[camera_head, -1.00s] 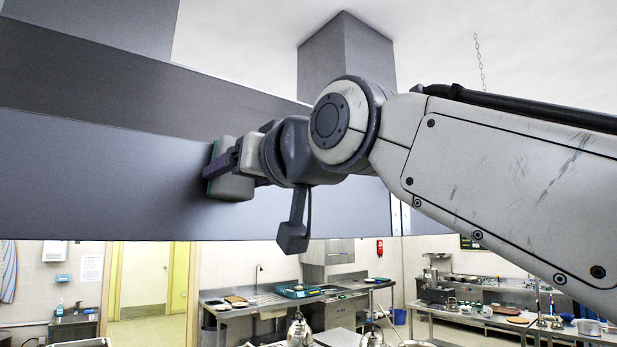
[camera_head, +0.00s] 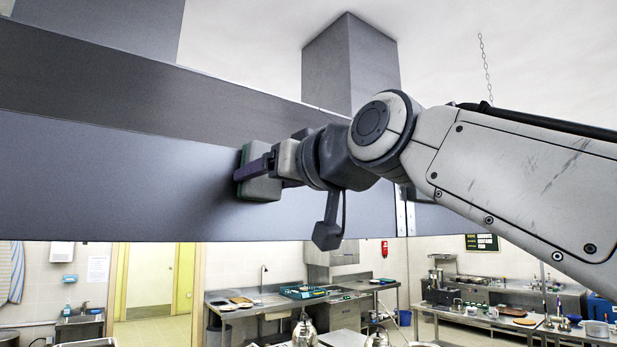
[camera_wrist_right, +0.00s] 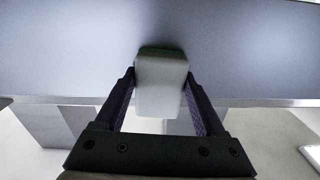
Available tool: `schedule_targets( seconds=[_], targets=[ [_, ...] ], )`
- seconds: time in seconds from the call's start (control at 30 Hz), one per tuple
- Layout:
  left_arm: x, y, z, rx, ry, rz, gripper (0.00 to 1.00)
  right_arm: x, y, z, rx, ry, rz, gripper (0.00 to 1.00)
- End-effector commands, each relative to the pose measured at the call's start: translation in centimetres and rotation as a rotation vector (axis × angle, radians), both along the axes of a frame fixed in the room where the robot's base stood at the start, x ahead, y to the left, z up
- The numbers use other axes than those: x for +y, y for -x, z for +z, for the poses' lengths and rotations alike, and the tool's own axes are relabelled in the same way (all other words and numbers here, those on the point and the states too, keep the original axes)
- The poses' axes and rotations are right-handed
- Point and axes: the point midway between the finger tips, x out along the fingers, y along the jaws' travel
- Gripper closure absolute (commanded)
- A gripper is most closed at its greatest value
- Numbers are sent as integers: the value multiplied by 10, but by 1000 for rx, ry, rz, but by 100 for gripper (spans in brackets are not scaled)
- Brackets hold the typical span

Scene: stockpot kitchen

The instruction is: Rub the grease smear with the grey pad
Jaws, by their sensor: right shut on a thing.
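The grey pad (camera_head: 262,187), a block with a thin green face, is held against the front of the dark hood panel (camera_head: 110,180). My right gripper (camera_head: 262,170) is shut on the pad from its two sides. In the right wrist view the pad (camera_wrist_right: 160,82) sits between the two purple-lined fingers, its green edge at the panel face. The pad appears to touch the panel. No grease smear can be made out on the visible panel; any part behind the pad is hidden. My left gripper is not in view.
A grey duct (camera_head: 350,65) rises above the hood. Below are a steel counter with a green tray (camera_head: 303,292), a doorway (camera_head: 150,285), and another counter (camera_head: 490,300) at the right. The panel left of the pad is clear.

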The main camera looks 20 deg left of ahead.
Motion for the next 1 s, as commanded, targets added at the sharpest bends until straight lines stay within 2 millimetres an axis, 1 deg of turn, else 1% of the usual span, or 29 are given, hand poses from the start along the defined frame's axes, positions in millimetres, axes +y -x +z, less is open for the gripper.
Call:
schedule_targets(
  seconds=[0.03,0.13,0.4,0.63,0.77,1.0],
  targets=[
    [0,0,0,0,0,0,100,0,-4,-4,3,7,-6,73],
    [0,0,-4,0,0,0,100,-4,-1,-5,2,8,-7,73],
    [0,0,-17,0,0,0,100,-25,17,-4,1,3,-5,73],
    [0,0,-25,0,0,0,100,-43,31,-3,-1,2,-4,73],
    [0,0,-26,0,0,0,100,-47,35,-2,1,3,-4,73],
    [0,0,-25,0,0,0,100,-47,36,-2,1,3,-3,73]
  ],
)
